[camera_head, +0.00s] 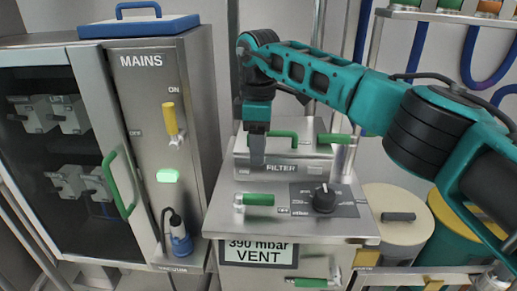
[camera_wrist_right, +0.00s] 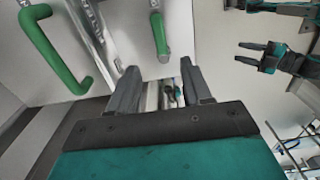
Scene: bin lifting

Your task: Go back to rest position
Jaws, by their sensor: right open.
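My right gripper (camera_head: 257,148) hangs from the teal arm that comes in from the right. It points down in front of the metal filter box (camera_head: 299,170), left of the FILTER label. In the right wrist view its two dark fingers (camera_wrist_right: 157,78) are apart with nothing held between them. From the head view I cannot tell whether the fingers touch the box. A second dark and teal gripper (camera_wrist_right: 262,56), which looks like my left, shows at the right of the wrist view with its fingers apart and empty. It is not in the head view.
A MAINS cabinet (camera_head: 185,80) with a glass door and green handle (camera_head: 123,185) stands at left. A green lever (camera_head: 258,199), a black knob (camera_head: 325,198) and a VENT display (camera_head: 258,252) are below the filter box. Round lidded bins (camera_head: 398,240) stand at right.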

